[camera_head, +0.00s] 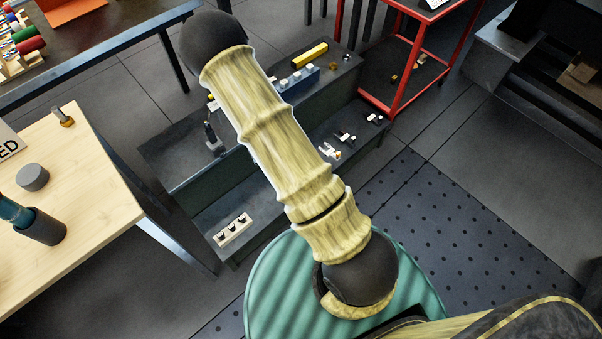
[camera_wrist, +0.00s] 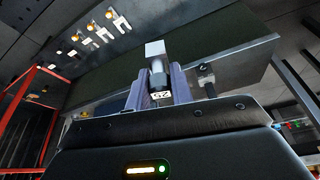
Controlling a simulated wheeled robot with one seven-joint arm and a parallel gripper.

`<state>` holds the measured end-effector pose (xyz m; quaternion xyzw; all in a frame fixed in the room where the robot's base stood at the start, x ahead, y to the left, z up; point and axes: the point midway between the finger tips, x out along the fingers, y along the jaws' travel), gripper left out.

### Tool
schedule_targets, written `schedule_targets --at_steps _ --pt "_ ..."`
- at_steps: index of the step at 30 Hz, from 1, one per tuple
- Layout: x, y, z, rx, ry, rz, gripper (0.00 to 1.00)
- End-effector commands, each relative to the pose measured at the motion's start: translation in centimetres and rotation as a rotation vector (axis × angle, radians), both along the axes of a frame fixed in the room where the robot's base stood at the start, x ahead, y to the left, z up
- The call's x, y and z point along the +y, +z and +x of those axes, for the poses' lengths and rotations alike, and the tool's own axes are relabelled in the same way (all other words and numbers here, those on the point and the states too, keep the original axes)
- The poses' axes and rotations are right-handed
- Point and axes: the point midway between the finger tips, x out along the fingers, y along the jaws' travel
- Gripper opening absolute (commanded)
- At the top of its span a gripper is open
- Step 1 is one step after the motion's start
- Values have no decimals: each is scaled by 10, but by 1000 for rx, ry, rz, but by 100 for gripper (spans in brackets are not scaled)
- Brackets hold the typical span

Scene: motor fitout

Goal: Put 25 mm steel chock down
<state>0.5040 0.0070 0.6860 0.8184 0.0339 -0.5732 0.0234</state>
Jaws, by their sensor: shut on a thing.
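In the wrist view my gripper (camera_wrist: 160,84) is shut on the 25 mm steel chock (camera_wrist: 155,49). The chock has a pale square metal end, a darker rounded middle and a small white label reading 25, seen upside down. It sticks out beyond the fingers, in front of the dark green face of a stepped bench (camera_wrist: 217,62). I cannot tell whether it touches the bench. In the head view my arm covers much of the bench (camera_head: 178,165), and I cannot make out the gripper or the chock there.
On the bench are a blue block with white knobs (camera_head: 297,78), a yellow bar (camera_head: 310,54), a white-topped holder (camera_head: 232,230) and a small dark upright fitting (camera_head: 212,138). A wooden table (camera_head: 95,185) stands left, a red-framed cart (camera_head: 411,75) at the back right.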

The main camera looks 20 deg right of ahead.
Motion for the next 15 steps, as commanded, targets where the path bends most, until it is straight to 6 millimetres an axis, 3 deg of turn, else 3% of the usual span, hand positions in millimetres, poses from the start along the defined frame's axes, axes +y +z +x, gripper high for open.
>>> schedule_targets --at_steps 1,15 --pt "0 -20 2 -4 6 1 0" --pt "1 -104 13 -5 68 1 0"
